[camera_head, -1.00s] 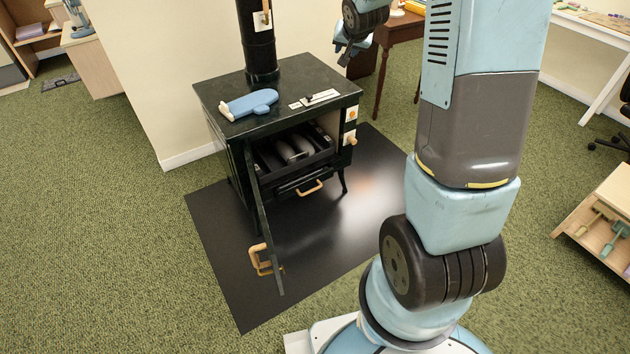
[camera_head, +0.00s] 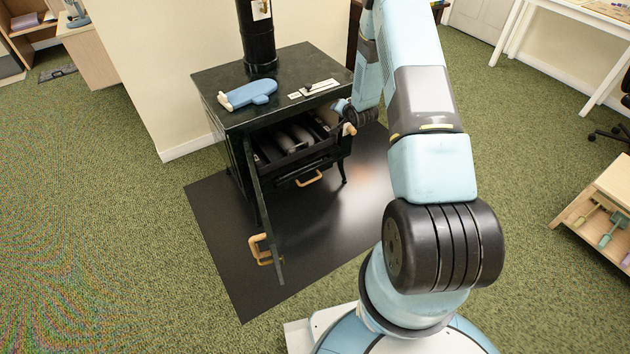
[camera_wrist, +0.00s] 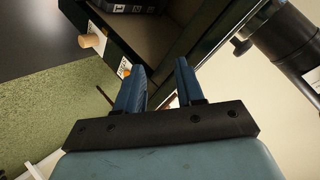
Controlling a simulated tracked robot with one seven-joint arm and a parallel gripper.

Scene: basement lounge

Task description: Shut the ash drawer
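The black stove (camera_head: 220,84) stands on a dark floor plate with its front door (camera_head: 262,215) swung open toward me. Below the firebox is the ash drawer (camera_head: 301,171), with a light wooden handle (camera_head: 309,178); how far it sticks out is hard to tell. My gripper (camera_wrist: 160,78) is open and empty in the wrist view, its two blue fingers apart beside the stove's edge. In the head view it is near the stove's upper right corner, partly hidden by my arm, up and right of the drawer handle.
A blue mitt (camera_head: 248,95) and a slider plate (camera_head: 314,88) are on the stove top. Wooden knobs on label plates (camera_wrist: 92,39) are on the stove near my fingers. The open door's handle (camera_head: 260,248) juts forward. Carpet left of the floor plate (camera_head: 225,260) is clear.

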